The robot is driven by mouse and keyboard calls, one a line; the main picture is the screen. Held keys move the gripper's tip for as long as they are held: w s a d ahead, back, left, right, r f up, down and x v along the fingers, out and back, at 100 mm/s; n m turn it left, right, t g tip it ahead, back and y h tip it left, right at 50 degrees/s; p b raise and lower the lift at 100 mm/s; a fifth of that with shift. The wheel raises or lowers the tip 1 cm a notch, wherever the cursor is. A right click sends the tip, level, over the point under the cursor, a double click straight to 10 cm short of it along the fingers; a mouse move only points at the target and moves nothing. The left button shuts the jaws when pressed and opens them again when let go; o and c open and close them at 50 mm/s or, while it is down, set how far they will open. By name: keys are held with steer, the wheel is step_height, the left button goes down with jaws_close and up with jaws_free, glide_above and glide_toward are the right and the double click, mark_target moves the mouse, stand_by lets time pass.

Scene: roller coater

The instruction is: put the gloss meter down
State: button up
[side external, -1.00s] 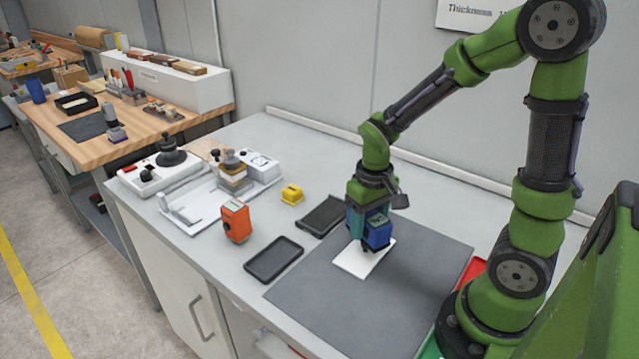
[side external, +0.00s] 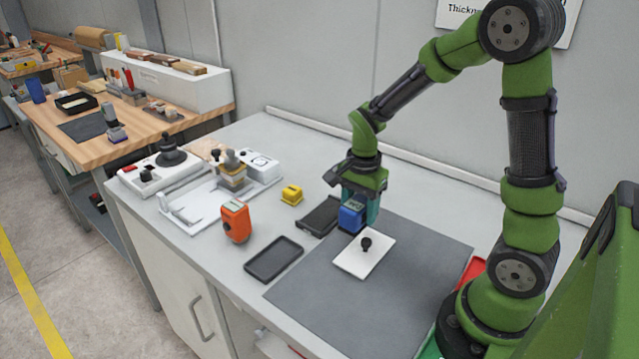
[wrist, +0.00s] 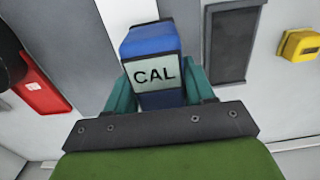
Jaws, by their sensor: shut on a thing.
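My gripper (side external: 360,208) has teal fingers shut on the blue gloss meter (side external: 351,215). In the wrist view the gloss meter (wrist: 152,42) sits between the fingers, with a pale face marked CAL towards the camera. In the side view it is over the back left part of the dark grey mat (side external: 330,310), right beside the far black tray (side external: 321,216). That tray also shows in the wrist view (wrist: 229,45), to the right of the meter. I cannot tell whether the meter's base touches anything; its underside is hidden.
A second black tray (side external: 273,260), an orange device (side external: 236,222) and a yellow block (side external: 291,195) stand to the left. A red tray (wrist: 42,92) is at left in the wrist view. The front mat is clear.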

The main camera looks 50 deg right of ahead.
steer(key=w+d, duration=0.1)
steer(key=w, duration=0.6)
steer(key=w+d+f, duration=0.1)
steer(key=w, duration=0.3)
steer(key=shift+w+d, duration=0.1)
steer(key=shift+d, duration=0.2)
steer(key=shift+f, duration=1.75)
steer(key=shift+f, duration=0.15)
steer(key=o, duration=1.3)
